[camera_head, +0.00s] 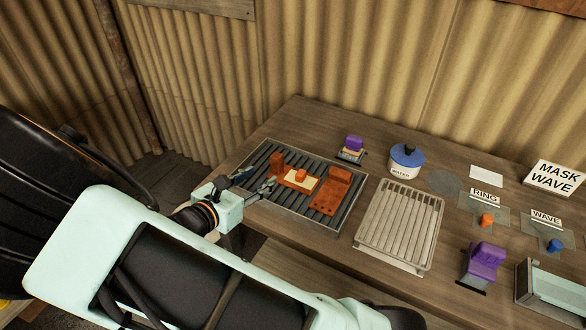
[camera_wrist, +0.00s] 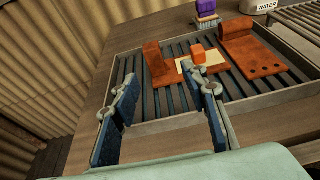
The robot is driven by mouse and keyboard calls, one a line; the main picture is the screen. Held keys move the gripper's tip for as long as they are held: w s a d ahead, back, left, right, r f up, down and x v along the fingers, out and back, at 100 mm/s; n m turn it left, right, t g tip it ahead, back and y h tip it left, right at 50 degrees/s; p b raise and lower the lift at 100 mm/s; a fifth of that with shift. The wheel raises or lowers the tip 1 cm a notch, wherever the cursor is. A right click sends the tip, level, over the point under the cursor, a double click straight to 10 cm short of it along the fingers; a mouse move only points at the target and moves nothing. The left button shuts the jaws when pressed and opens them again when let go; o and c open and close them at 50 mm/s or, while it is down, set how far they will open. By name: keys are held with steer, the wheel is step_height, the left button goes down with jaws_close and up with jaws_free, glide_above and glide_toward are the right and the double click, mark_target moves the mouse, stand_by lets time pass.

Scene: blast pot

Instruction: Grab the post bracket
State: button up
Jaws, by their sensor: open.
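Several rust-orange pieces lie on a dark slatted tray (camera_head: 262,207). They are an upright bracket (camera_head: 278,164) at the left, a small orange block (camera_head: 300,176) on a cream plate (camera_head: 298,185) in the middle, and a larger bracket with holes (camera_head: 331,190) at the right. No label shows which is the post bracket. The wrist view shows the left bracket (camera_wrist: 157,64), the block (camera_wrist: 197,52) and the holed bracket (camera_wrist: 250,52) beyond my fingers. My gripper (camera_head: 256,184) is open and empty over the tray's near left part; its fingers also show in the wrist view (camera_wrist: 163,95).
Behind the tray are a purple-topped piece (camera_head: 354,147) and a blue-lidded water pot (camera_head: 406,161). A pale slatted rack (camera_head: 400,224) is to the right. A corrugated wall is behind.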

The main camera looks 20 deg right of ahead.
mark_target(274, 161)
steer(key=x, duration=0.5)
steer(key=shift+w+f, duration=0.1)
steer(key=shift+w, duration=0.05)
steer(key=x, duration=0.3)
steer(key=r+x, duration=0.1)
steer(key=shift+w+d+f, duration=0.1)
steer(key=shift+w+f, duration=0.05)
steer(key=shift+w, duration=0.45)
steer(key=shift+w+d+f, duration=0.15)
steer(key=shift+w+d, duration=0.15)
jaws_close()
